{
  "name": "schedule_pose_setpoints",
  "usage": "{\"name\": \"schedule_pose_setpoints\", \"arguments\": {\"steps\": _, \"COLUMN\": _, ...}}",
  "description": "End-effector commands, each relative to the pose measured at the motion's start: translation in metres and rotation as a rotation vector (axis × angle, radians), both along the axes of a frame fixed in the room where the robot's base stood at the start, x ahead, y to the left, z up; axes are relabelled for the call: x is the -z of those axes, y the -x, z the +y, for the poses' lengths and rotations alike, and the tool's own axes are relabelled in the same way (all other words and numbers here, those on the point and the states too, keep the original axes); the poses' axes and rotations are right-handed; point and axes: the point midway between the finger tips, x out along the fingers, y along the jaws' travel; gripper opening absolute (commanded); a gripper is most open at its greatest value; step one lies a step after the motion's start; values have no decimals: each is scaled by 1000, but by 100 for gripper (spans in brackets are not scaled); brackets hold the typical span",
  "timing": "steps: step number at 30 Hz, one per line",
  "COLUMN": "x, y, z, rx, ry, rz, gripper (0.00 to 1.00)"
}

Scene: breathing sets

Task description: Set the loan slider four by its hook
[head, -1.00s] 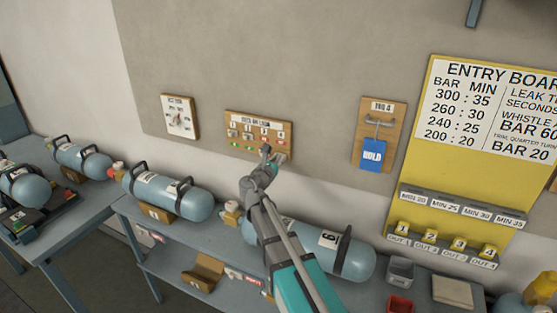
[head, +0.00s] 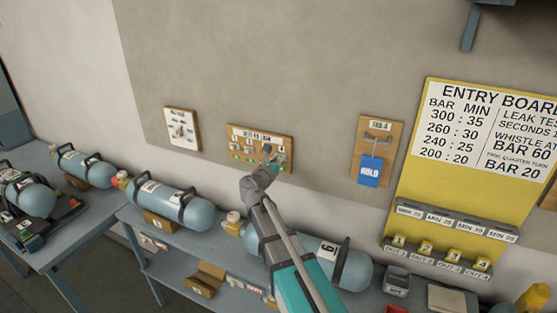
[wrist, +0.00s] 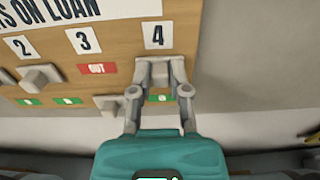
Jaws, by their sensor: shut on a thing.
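The wooden loan board (head: 289,143) hangs on the wall, with numbered grey sliders in a row. In the wrist view slider four (wrist: 158,72) is a grey knob just under the number 4 plate (wrist: 157,35). My gripper (wrist: 159,82) is shut on it, one finger on each side. A green plate (wrist: 162,98) shows below the knob between my fingers. Any plate behind the knob is hidden. In the head view my gripper (head: 268,158) is at the right part of the board and covers slider four.
Slider three (wrist: 108,102) sits low, with its red OUT plate (wrist: 97,68) showing. Slider two (wrist: 40,76) sits higher, to its left. A blue HOLD tag (head: 370,171) hangs on a board to the right. Blue cylinders (head: 170,203) lie on the bench below.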

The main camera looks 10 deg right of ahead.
Motion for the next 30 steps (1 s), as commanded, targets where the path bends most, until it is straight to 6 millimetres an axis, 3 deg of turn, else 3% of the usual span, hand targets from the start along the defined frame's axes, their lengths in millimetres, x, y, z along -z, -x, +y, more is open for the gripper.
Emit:
{"name": "schedule_pose_setpoints", "arguments": {"steps": 8, "x": -3, "y": -3, "z": 1, "rx": -4, "ry": 12, "rz": -3, "gripper": 0}}
{"name": "schedule_pose_setpoints", "arguments": {"steps": 9, "x": -3, "y": -3, "z": 1, "rx": -3, "ry": 12, "rz": -3, "gripper": 30}}
{"name": "schedule_pose_setpoints", "arguments": {"steps": 14, "x": -2, "y": -2, "z": 0, "rx": -2, "ry": 9, "rz": -2, "gripper": 57}}
{"name": "schedule_pose_setpoints", "arguments": {"steps": 30, "x": -1, "y": 4, "z": 3, "rx": -2, "ry": 6, "rz": -2, "gripper": 57}}
